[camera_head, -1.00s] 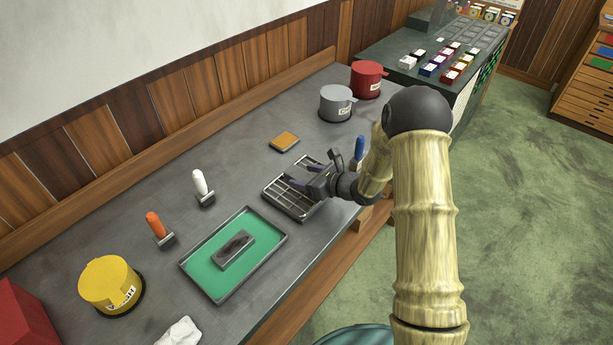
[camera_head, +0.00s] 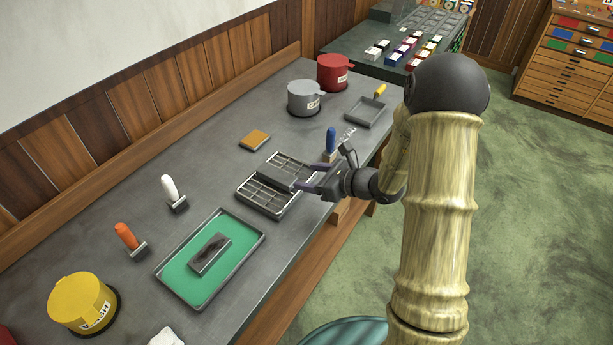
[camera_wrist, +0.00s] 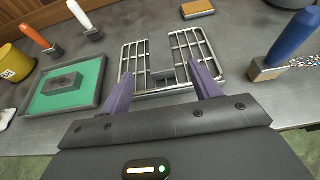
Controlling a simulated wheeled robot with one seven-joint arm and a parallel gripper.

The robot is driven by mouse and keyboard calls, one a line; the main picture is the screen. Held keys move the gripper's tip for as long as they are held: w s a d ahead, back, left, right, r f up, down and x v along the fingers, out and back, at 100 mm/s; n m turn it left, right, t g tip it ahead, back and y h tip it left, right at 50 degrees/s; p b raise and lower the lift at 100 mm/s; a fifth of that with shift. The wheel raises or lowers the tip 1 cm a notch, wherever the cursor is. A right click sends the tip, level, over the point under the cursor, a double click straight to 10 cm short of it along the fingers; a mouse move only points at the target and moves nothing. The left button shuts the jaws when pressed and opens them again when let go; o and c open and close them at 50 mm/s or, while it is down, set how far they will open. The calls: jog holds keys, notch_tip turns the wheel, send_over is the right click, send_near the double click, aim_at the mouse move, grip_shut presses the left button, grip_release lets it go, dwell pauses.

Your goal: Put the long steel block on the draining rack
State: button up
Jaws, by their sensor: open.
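A long dark steel block (camera_head: 276,179) lies across the middle of the draining rack (camera_head: 262,200), resting on its bars. In the wrist view the block (camera_wrist: 160,56) shows as a dark strip between the two lit halves of the rack (camera_wrist: 133,58), its near end facing me. My gripper (camera_head: 308,177) is open just off the block's near end, at the rack's right edge. In the wrist view the purple fingers of my gripper (camera_wrist: 163,88) stand apart with nothing between them.
A green-lined tray (camera_head: 173,272) holds another, shorter dark block (camera_head: 210,254). A blue-handled tool (camera_head: 331,140) stands close behind my gripper. White (camera_head: 170,188) and orange-handled tools (camera_head: 126,237), a tan pad (camera_head: 254,139) and pots (camera_head: 304,98) stand around on the counter.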

dwell(0.4)
jog(key=s+n+g+h, duration=0.4)
jog(key=s+n+g, duration=0.4)
jog(key=s+n, duration=0.65)
jog(key=s+d+r+n+t+h, duration=0.1)
jog(key=s+d+r+n+h, duration=0.1)
jog(key=s+d+n+h, duration=0.1)
jog(key=s+d+r+n+t+h, duration=0.1)
jog(key=s+d+r+n+h, duration=0.1)
jog(key=d+n, duration=0.3)
jog(key=n+h, duration=0.1)
jog(key=n, duration=0.2)
jog(key=shift+s+d+r+h, duration=0.2)
jog(key=shift+s+r+h, duration=0.05)
jog(key=shift+s+h, duration=0.15)
jog(key=shift+w, duration=0.1)
